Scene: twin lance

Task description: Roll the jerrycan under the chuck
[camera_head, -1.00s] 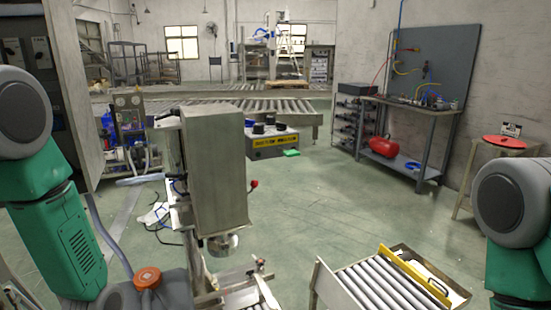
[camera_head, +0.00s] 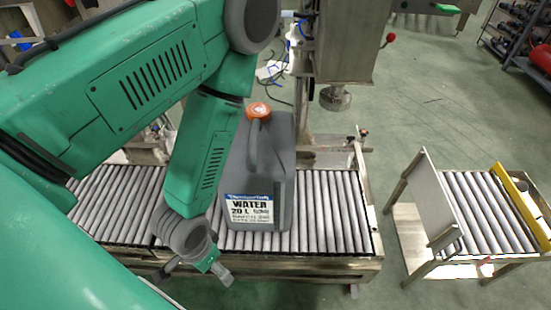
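The grey jerrycan (camera_head: 272,165) stands upright on the roller conveyor (camera_head: 335,215), with an orange cap (camera_head: 258,110) and a white and blue "WATER 20 L" label facing me. The round metal chuck (camera_head: 335,98) hangs under the steel machine head, up and to the right of the can; the can is not under it. My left arm crosses in front of the can's left side. My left gripper (camera_head: 195,273) is low, in front of the conveyor and left of the can's base; its two finger parts look spread, with nothing between them. My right gripper is out of view.
The machine's column rises behind the conveyor. Bare rollers lie on both sides of the can. A separate roller stand (camera_head: 480,210) with a yellow bar (camera_head: 520,205) is at the right, across a floor gap. A red-knobbed lever (camera_head: 389,38) sticks out from the machine.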

